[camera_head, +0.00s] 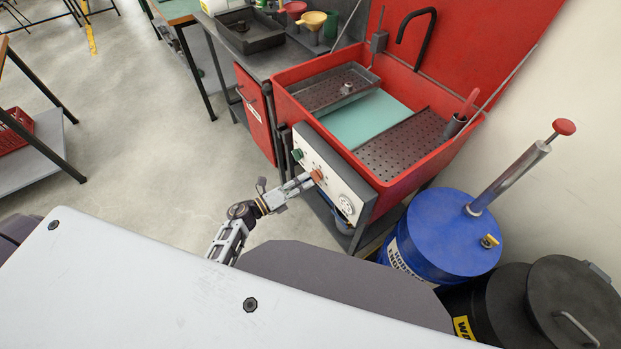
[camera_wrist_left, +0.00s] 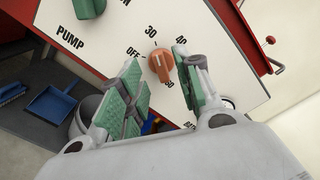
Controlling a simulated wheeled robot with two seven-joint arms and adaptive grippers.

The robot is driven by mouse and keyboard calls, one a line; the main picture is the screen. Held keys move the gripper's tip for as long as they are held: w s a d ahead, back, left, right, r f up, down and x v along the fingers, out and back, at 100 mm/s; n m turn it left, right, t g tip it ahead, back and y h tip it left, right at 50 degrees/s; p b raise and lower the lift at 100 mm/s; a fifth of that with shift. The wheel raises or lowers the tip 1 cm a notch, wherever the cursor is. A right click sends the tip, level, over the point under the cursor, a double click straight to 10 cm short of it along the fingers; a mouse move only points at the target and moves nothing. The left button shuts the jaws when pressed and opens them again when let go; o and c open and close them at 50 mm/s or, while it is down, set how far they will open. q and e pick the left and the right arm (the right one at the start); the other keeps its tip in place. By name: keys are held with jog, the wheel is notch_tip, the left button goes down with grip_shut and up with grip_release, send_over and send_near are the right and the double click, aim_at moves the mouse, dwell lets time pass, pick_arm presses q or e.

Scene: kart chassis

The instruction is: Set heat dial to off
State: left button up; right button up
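The orange heat dial (camera_head: 317,175) is on the white front panel (camera_head: 335,181) of the red parts washer. In the left wrist view the dial (camera_wrist_left: 161,65) shows close up, with the labels OFF, 30 and 40 around it. Which label its pointer faces is too small to tell surely. My left gripper (camera_wrist_left: 160,84) is open, with one green-padded finger on each side of the dial and gaps visible between. In the head view the left gripper (camera_head: 306,182) is right at the dial. My right gripper is in neither view.
A green pump knob (camera_head: 297,155), labelled PUMP in the wrist view, sits on the same panel. A blue drum (camera_head: 440,235) with a hand pump and a black bin (camera_head: 565,300) stand to the right. Open floor (camera_head: 150,150) lies to the left.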

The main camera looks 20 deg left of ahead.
aim_at(312, 177)
pick_arm(q)
jog(key=shift+x, duration=1.05)
jog(key=shift+w+d, duration=0.3)
jog(key=shift+w, duration=0.05)
jog(key=shift+w+d, duration=0.15)
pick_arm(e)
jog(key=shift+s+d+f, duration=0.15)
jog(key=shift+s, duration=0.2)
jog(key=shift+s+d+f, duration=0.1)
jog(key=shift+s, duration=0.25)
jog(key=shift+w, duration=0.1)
pick_arm(q)
grip_shut()
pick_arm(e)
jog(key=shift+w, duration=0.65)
